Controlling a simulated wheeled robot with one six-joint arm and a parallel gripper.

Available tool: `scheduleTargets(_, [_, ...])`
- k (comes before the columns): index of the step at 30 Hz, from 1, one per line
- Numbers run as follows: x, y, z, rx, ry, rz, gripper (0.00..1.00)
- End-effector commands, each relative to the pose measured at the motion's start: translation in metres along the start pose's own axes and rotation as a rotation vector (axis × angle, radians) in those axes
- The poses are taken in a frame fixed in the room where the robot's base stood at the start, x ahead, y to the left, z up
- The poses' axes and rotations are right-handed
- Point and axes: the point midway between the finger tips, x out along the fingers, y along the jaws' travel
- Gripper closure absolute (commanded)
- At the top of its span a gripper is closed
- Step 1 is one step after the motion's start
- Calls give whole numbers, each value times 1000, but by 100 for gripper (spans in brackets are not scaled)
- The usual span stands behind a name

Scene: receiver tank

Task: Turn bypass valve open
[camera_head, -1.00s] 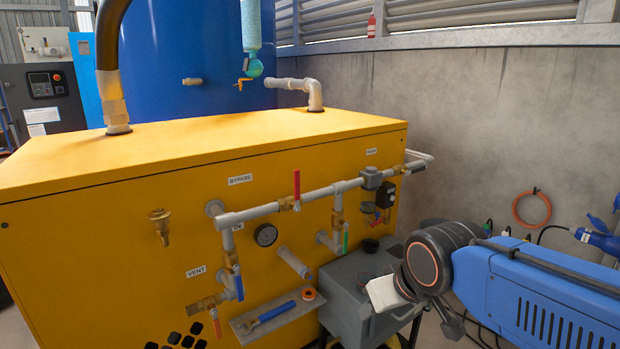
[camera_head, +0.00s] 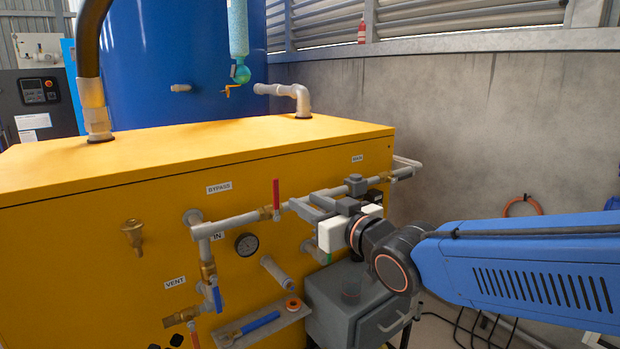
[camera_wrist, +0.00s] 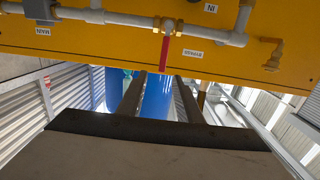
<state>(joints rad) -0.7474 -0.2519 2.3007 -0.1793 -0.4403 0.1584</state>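The bypass valve has a red lever (camera_head: 276,194) on a brass body (camera_head: 267,212) in the grey horizontal pipe, near the BYPASS label (camera_head: 219,188). The lever stands upright, across the pipe. My gripper (camera_head: 299,203) is just right of the lever in the head view, its fingers apart and empty. In the upside-down wrist view, the lever (camera_wrist: 165,48) appears in line with the gap between my open fingers (camera_wrist: 160,78). The lever looks just beyond the fingertips; I see no contact.
The grey pipe (camera_head: 240,222) and a grey fitting (camera_head: 356,184) are close to my gripper. Below are a gauge (camera_head: 246,244), a blue-handled valve (camera_head: 217,298), and a shelf (camera_head: 282,322) with a blue tool. A grey box (camera_head: 340,325) stands under my wrist.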

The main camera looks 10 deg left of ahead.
Motion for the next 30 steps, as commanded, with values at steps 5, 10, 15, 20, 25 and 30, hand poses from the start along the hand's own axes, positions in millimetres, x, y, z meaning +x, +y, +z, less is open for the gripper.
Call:
scheduleTargets(5, [2,-6,-8,0,43,-20,68])
scheduleTargets(10, [13,-5,-8,1,45,-18,68])
scheduleTargets(15, [37,-5,-9,0,44,-17,68])
scheduleTargets(20, [62,-5,-10,0,43,-18,68])
scheduleTargets(25, [88,-6,-11,1,43,-18,68])
scheduleTargets(30, [116,-7,-12,1,43,-18,68])
